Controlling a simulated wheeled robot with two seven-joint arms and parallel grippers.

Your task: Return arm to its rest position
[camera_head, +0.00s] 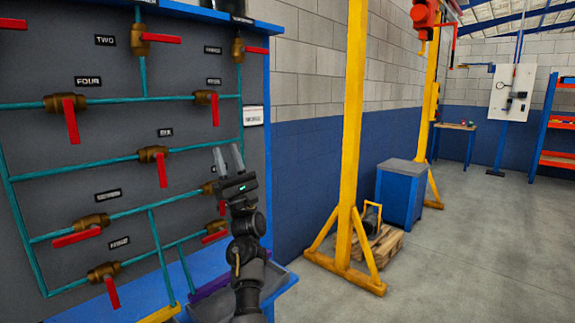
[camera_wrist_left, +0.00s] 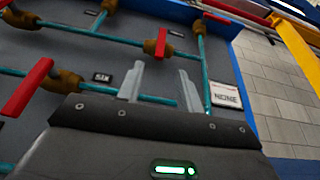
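My left gripper (camera_head: 229,160) is raised in front of the right part of the grey valve panel (camera_head: 30,125). Its two fingers point up, stand apart and hold nothing. In the left wrist view the open fingers (camera_wrist_left: 160,82) show against the panel, with teal pipes and red-handled valves behind them. The gripper hides part of a brass valve (camera_head: 209,188) at the panel's right side. I cannot tell whether it touches the panel, but a gap seems to show. My right gripper is in neither view.
Several red-handled valves stick out from the panel, such as one labelled SIX (camera_head: 154,155). A blue ledge (camera_head: 285,285) runs below. A yellow gantry frame (camera_head: 352,130) stands to the right, with a pallet (camera_head: 383,243) and blue cabinet (camera_head: 402,195). The floor at right is clear.

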